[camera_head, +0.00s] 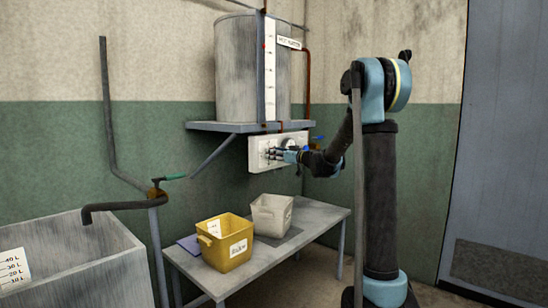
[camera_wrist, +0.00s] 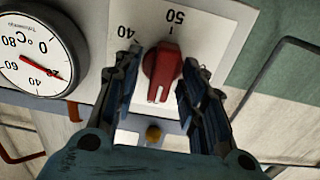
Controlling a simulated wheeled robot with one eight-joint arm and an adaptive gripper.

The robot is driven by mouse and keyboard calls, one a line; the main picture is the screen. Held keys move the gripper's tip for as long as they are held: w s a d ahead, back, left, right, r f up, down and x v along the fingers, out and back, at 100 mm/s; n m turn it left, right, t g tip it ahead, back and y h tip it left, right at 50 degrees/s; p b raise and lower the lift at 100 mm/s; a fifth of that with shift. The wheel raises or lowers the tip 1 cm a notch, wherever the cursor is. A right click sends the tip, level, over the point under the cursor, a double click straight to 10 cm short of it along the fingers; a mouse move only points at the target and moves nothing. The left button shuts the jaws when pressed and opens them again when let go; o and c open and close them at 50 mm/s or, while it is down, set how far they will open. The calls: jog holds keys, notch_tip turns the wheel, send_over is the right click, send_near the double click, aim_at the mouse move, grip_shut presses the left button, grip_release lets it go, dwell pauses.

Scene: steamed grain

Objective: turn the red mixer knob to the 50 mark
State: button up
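The red mixer knob (camera_wrist: 162,68) sits on a white panel (camera_wrist: 228,22) in the wrist view. The marks 50 and 40 appear upside down, with 50 just above the knob and 40 to its upper left. White lines show on the knob's lower end. My gripper (camera_wrist: 161,62) has one finger on each side of the knob, with narrow gaps visible; contact is not clear. In the head view my gripper (camera_head: 284,155) reaches the white panel (camera_head: 257,160) below the tank shelf, and hides the knob.
A temperature dial (camera_wrist: 38,55) with a red needle is left of the knob. In the head view, a grey tank (camera_head: 236,70) stands above the panel. A yellow bin (camera_head: 228,255) and a white bin (camera_head: 270,220) stand on a bench (camera_head: 325,214) below.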

grip_shut()
jog(key=shift+m, duration=0.4)
jog(key=shift+w+d+f+m, duration=0.1)
jog(key=shift+f+m, duration=0.05)
jog(key=shift+m, duration=5.7)
jog(key=shift+s+a+f+m, duration=0.1)
jog(key=shift+f+m, duration=0.1)
jog(key=shift+m, duration=5.7)
jog(key=shift+w+d+f+m, duration=0.1)
jog(key=shift+f+m, duration=0.05)
jog(key=shift+m, duration=5.7)
